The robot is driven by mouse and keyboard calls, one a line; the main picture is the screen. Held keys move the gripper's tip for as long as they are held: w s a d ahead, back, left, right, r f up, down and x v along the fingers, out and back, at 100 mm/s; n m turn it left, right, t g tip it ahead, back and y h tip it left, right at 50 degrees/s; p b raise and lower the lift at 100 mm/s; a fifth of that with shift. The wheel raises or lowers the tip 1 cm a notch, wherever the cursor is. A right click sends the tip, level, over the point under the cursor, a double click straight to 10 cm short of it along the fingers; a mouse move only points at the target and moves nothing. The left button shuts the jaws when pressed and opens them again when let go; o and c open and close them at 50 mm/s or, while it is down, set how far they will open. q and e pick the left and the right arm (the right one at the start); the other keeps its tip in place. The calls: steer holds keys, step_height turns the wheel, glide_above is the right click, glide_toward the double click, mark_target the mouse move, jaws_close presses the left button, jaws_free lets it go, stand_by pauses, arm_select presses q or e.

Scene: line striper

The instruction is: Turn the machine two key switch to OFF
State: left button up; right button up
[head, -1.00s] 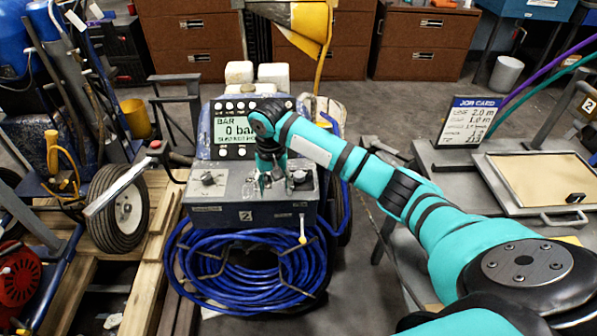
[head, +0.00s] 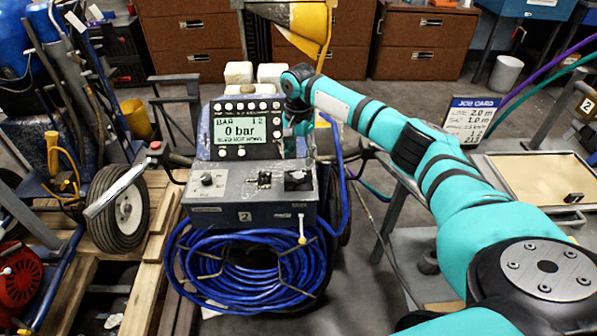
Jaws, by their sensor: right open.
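The display (head: 240,131) above reads 0 bar, with a smaller line below that is hard to read. My left gripper is out of view.
A coiled blue hose (head: 245,265) hangs on the machine's front. A wheel (head: 122,210) and push handle stand at left. A job card (head: 470,120) and a grey bench with a framed panel (head: 540,180) are at right. The space over the control box is clear.

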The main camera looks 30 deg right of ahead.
mark_target(298, 174)
step_height(298, 174, down, 8)
steer(key=shift+r, duration=0.25)
jaws_close()
steer(key=n+p, duration=0.1)
steer(key=p, duration=0.1)
steer(key=n+p, duration=0.1)
steer(key=p, duration=0.1)
steer(key=shift+a+r, duration=0.1)
steer(key=shift+r, duration=0.15)
steer(key=shift+n+p, duration=0.3)
steer(key=shift+p, duration=0.05)
steer(key=shift+f+n, duration=0.1)
steer(key=shift+n, duration=0.4)
steer(key=n+p, duration=0.1)
steer(key=n, duration=0.1)
steer(key=shift+f+n, duration=0.1)
steer(key=shift+n, duration=0.2)
steer(key=n, duration=0.5)
steer(key=shift+n+p, duration=0.3)
